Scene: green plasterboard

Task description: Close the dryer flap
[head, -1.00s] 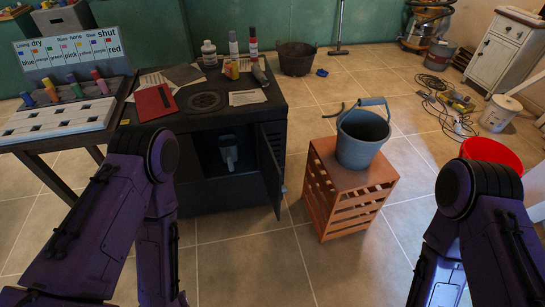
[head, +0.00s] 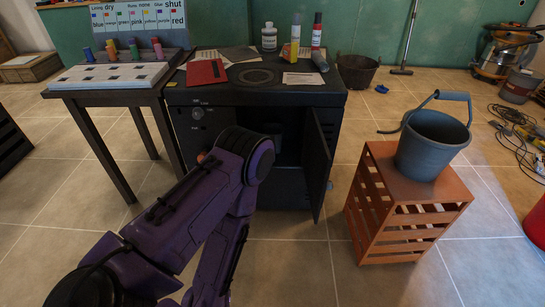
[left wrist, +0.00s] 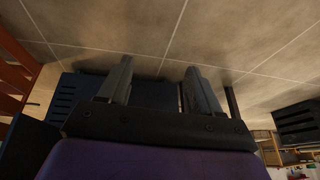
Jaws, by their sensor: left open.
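The black dryer (head: 192,150) stands left of the crate in the head view. Its front flap (head: 319,155) is hinged on the right side and swung wide open toward me, showing the dark inside. My left arm crosses in front of the dryer and hides part of its front. My left gripper is out of the head view; in the left wrist view its two fingers (left wrist: 158,85) are apart and empty, over tiled floor. A dark slotted panel (left wrist: 64,98) shows beyond the fingers, but I cannot tell whether it is the flap. My right gripper is not in view.
An orange slatted crate (head: 402,225) with a grey bucket (head: 431,143) on it stands right of the flap. A table with a white tray (head: 110,76) adjoins the dryer's left. Bottles and papers lie on the dryer. The floor between flap and crate is clear.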

